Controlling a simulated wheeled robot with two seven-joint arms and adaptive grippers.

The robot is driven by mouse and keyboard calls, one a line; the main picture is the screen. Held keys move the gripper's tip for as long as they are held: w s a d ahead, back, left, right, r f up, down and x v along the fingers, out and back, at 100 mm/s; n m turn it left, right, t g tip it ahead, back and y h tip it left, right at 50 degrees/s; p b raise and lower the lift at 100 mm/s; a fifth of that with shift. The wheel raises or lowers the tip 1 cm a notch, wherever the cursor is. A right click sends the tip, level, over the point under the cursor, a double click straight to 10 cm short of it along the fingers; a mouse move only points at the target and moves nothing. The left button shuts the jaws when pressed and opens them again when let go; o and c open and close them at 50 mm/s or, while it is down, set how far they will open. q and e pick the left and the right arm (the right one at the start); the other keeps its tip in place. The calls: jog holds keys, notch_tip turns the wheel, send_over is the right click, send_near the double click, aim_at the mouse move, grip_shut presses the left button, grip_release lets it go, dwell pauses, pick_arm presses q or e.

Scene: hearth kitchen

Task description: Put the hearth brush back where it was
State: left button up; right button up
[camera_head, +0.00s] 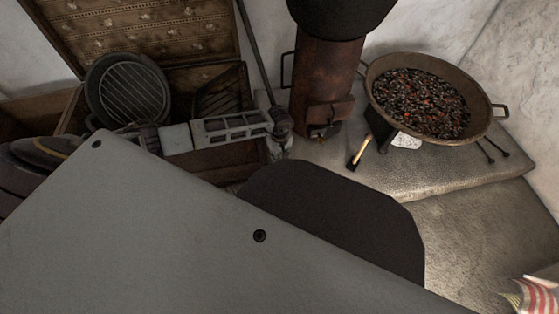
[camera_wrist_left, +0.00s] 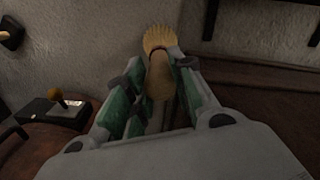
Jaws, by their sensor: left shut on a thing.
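The hearth brush (camera_wrist_left: 158,40) shows in the left wrist view as a tan, flared bristle head on a pale handle. My left gripper (camera_wrist_left: 156,78) is shut on it, with the green-padded fingers on either side of the handle. In the head view my left gripper (camera_head: 282,128) is beside the rusty stove, over the right end of the open wooden chest. There the brush cannot be made out clearly. My right gripper is not in view.
The rusty stove (camera_head: 325,85) stands on a stone slab (camera_head: 450,170). A pan of embers (camera_head: 490,112) is right of it. A small wooden-handled tool (camera_head: 362,153) lies before the stove. An open chest (camera_head: 45,112) with a round grill pan (camera_head: 133,92) is left. A long dark rod (camera_head: 254,50) rises behind my gripper.

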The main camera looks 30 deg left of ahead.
pick_arm(q)
jog(key=shift+f+b, duration=0.75)
jog(key=shift+f, duration=1.1)
jog(key=o, duration=1)
jog(key=shift+r+p, duration=0.45)
jog(key=shift+r, duration=0.6)
jog(key=shift+r+p, duration=1.95)
jog(key=shift+r, duration=3.1)
